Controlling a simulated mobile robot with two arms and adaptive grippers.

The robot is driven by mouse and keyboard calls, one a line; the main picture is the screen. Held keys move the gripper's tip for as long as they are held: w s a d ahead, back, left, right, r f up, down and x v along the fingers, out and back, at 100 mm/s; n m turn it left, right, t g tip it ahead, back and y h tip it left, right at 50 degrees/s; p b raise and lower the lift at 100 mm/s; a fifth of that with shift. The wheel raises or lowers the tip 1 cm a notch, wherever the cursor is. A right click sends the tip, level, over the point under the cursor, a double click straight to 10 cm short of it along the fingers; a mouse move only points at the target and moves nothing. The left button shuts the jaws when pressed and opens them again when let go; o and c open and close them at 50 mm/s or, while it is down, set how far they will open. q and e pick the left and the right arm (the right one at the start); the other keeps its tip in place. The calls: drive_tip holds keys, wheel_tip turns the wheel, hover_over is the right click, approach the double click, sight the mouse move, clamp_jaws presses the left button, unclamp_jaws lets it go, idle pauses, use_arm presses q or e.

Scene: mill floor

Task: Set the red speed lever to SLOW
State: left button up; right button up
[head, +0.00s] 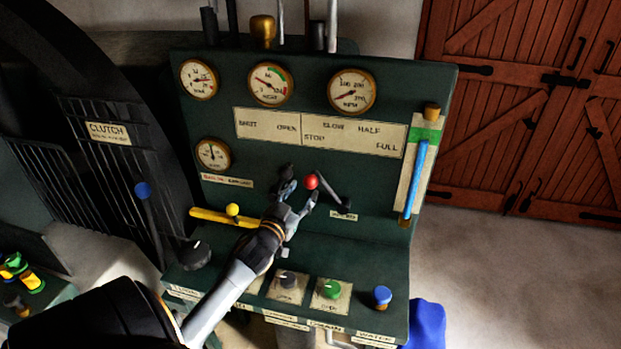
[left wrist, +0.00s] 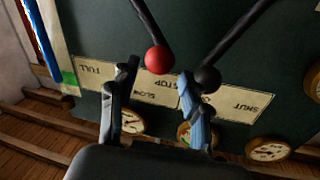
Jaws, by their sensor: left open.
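The red ball knob (head: 311,182) sits on a dark lever (head: 333,191) that leans up and left on the green panel. In the left wrist view the red knob (left wrist: 160,59) shows beside the STOP lettering. The scale plate (head: 352,135) above reads STOP, SLOW, HALF and FULL. My left gripper (head: 299,188) is open close to the red knob. In the left wrist view the knob appears between the fingertips (left wrist: 158,74); I cannot tell whether they touch it. My right gripper is not in view.
A black-knobbed lever (left wrist: 208,78) stands close beside one finger. The yellow lever (head: 221,216) is left of my wrist. A blue bar (head: 415,180) is at the panel's right edge. Dark and green knobs (head: 328,289) are on the console below. Gauges (head: 351,92) line the top.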

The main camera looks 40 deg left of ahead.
sight(308, 186)
use_arm(q)
drive_tip(key=p+x, duration=0.1)
drive_tip(key=x, duration=0.5)
drive_tip(key=shift+s+d, duration=0.1)
clamp_jaws()
